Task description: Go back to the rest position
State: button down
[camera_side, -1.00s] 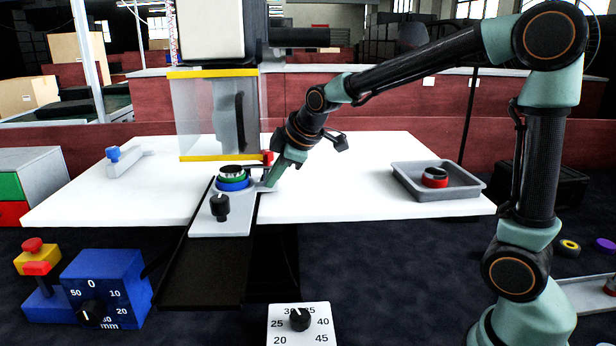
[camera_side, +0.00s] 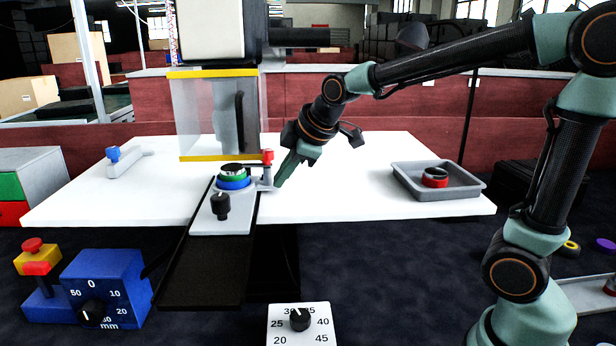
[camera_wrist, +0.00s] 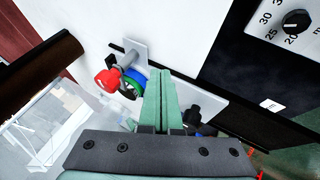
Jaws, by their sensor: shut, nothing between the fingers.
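My gripper (camera_side: 281,182) is shut and empty. It hangs tilted just above the white table (camera_side: 340,190), to the right of a small fixture with a red knob (camera_side: 268,157). A stack of blue, green and black-topped rings (camera_side: 232,178) sits on the fixture's grey plate (camera_side: 205,226). In the wrist view my closed fingers (camera_wrist: 172,90) point past the red knob (camera_wrist: 107,79) and the blue and green rings (camera_wrist: 134,78). The fingers partly hide the plate there.
A grey tray (camera_side: 440,193) with a red and black ring stands at the right of the table. A clear guard with yellow edges (camera_side: 215,115) rises behind the fixture. A dial panel (camera_side: 300,325) and a blue dial box (camera_side: 108,290) are in front. The table between fixture and tray is clear.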

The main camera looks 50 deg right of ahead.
jog(key=v, duration=0.7)
jog(key=s+d+f+m+g, duration=0.1)
jog(key=s+f+m, duration=0.6)
jog(key=s+m, duration=0.3)
jog(key=shift+s+f+g, duration=0.3)
jog(key=shift+s, duration=0.45)
jog(key=shift+d, duration=0.1)
